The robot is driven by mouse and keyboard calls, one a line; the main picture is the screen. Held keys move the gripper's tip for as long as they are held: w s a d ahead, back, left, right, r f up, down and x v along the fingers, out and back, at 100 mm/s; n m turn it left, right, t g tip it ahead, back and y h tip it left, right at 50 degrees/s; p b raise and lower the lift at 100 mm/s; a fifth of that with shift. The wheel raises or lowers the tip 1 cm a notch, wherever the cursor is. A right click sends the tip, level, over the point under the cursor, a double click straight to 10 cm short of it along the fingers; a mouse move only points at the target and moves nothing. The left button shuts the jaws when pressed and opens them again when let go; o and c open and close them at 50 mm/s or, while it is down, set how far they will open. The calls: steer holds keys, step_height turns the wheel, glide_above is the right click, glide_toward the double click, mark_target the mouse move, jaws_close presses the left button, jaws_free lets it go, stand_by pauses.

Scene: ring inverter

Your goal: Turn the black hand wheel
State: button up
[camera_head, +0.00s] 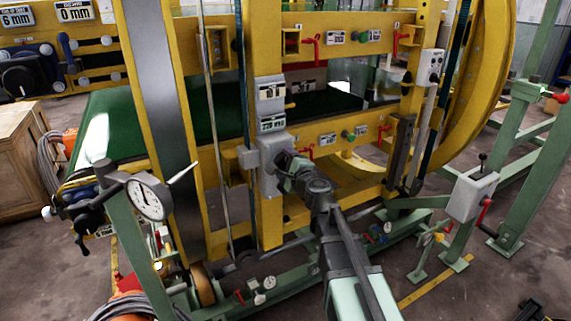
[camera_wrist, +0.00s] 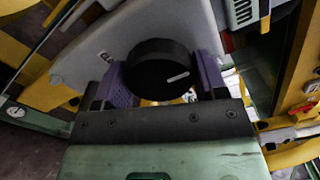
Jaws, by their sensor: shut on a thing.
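The black hand wheel (camera_wrist: 158,70) is a round black knob with a short white mark on its face, at the middle of the wrist view. It sits in front of a grey housing (camera_wrist: 135,35). My gripper (camera_wrist: 160,82) has its two purple fingers on the left and right sides of the wheel, shut on it. The white mark points to the right and slightly up. In the head view my gripper (camera_head: 283,165) reaches the grey box (camera_head: 268,152) on the yellow post; the wheel itself is hidden there behind the gripper.
A yellow frame (camera_head: 262,215) with red levers (camera_head: 312,40) surrounds the grey box. A dial gauge (camera_head: 149,198) stands at the left on a green post. A grey switch box (camera_head: 472,195) with a red handle stands at the right. A wooden crate (camera_head: 18,165) is at far left.

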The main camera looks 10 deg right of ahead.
steer(key=n, duration=0.4)
steer(key=shift+n, duration=0.3)
steer(key=n, duration=0.3)
steer(key=shift+r+n, duration=0.1)
steer(key=shift+n, duration=0.2)
steer(key=n, duration=0.4)
steer(key=shift+n, duration=0.3)
steer(key=n, duration=0.3)
steer(key=shift+n, duration=0.3)
steer(key=n, duration=0.7)
steer(key=shift+s+a, duration=0.1)
steer(key=n, duration=0.3)
steer(key=shift+n, duration=0.4)
steer(key=shift+a+n, duration=0.1)
steer(key=shift+n, duration=1.9)
